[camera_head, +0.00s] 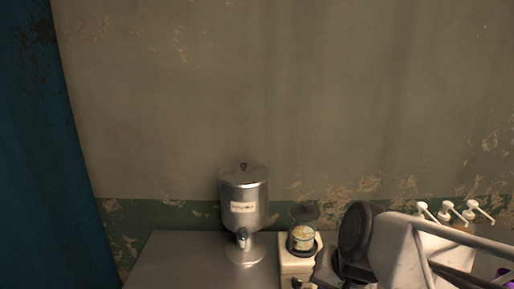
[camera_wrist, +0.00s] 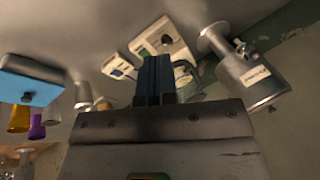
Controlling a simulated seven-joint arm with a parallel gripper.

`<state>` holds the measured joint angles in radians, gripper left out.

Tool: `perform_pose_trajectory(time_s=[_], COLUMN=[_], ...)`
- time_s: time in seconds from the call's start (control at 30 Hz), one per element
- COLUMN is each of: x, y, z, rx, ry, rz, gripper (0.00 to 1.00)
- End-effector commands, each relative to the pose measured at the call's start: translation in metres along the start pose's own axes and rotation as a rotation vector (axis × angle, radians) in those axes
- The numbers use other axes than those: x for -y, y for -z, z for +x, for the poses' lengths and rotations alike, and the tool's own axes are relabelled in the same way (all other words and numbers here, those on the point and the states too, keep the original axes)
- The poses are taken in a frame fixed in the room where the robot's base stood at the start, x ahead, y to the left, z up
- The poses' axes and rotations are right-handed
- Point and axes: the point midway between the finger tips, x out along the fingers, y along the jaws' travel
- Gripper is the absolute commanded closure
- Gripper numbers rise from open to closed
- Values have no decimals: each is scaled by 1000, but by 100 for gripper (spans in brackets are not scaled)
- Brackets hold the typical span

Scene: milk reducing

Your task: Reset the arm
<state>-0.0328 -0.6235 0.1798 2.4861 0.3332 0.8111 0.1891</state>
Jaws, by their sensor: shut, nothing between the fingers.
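My gripper (camera_wrist: 155,80) shows in the wrist view as two dark blue fingers pressed together, with nothing between them. It sits in front of a white appliance with a clear jar in that view, apparently apart from it, though the gap is hard to judge. In the head view my arm fills the lower right corner, and the fingertips cannot be made out there.
A metal dispenser (camera_head: 243,205) stands on the metal counter (camera_head: 185,262), left of the white appliance (camera_head: 297,268). Pump bottles (camera_head: 446,210) stand behind my arm. A blue-topped box (camera_wrist: 30,85) and coloured cups (camera_wrist: 37,127) show in the wrist view. The counter's left part is bare.

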Motion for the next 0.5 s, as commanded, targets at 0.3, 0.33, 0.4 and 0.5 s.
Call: perform_pose_trajectory(time_s=[0.3, 0.33, 0.4, 0.5], x=[-47, -49, -53, -56], y=[-8, -8, -8, -9], z=[-35, -37, -40, -42], rx=[15, 17, 19, 22], ry=[-227, -239, -259, -272], rz=[-308, -322, -346, -361], gripper=[100, 100, 100, 100])
